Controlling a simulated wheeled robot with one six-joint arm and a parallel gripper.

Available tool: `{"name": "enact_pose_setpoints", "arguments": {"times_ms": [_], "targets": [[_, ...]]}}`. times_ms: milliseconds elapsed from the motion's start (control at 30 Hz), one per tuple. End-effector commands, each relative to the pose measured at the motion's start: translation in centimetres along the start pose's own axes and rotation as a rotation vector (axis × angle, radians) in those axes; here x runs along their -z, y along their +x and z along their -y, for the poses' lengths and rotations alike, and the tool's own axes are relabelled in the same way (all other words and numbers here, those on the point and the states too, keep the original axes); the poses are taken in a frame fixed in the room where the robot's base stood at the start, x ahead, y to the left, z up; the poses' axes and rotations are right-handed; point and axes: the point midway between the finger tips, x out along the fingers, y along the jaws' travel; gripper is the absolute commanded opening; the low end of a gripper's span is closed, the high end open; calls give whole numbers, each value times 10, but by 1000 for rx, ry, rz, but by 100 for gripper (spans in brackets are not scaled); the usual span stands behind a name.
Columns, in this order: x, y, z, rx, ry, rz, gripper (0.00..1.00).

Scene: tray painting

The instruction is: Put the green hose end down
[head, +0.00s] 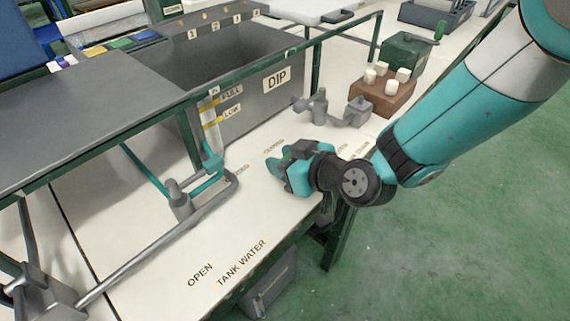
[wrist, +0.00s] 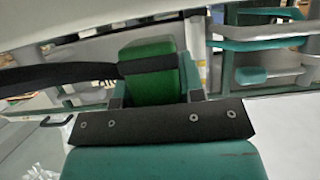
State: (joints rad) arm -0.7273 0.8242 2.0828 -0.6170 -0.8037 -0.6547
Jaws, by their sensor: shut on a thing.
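My gripper (head: 278,164) is low over the white bench top, in front of the grey DIP tank. In the wrist view the green hose end (wrist: 152,78) sits between the fingers of my gripper (wrist: 155,90), which is shut on it. A dark band crosses the hose end, and a black hose (wrist: 60,75) runs from it to the left. In the head view my gripper hides most of the hose end. I cannot tell whether it touches the bench.
The DIP tank (head: 237,104) stands behind my gripper. Grey pipework with a teal lever (head: 211,165) is to the left. A grey valve fitting (head: 320,108) and a brown block with white pegs (head: 383,99) are to the right. The bench front by "TANK WATER" (head: 242,263) is clear.

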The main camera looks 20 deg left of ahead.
Motion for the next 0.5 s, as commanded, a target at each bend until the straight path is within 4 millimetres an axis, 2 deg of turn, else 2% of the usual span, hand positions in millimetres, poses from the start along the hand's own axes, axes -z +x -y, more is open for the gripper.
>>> {"name": "enact_pose_setpoints", "arguments": {"times_ms": [67,433,467,500], "targets": [[-10,4,0,0,1,0,8],[-13,6,1,1,-1,-1,8],[-13,6,1,1,-1,-1,38],[-12,5,1,1,-1,-1,47]]}}
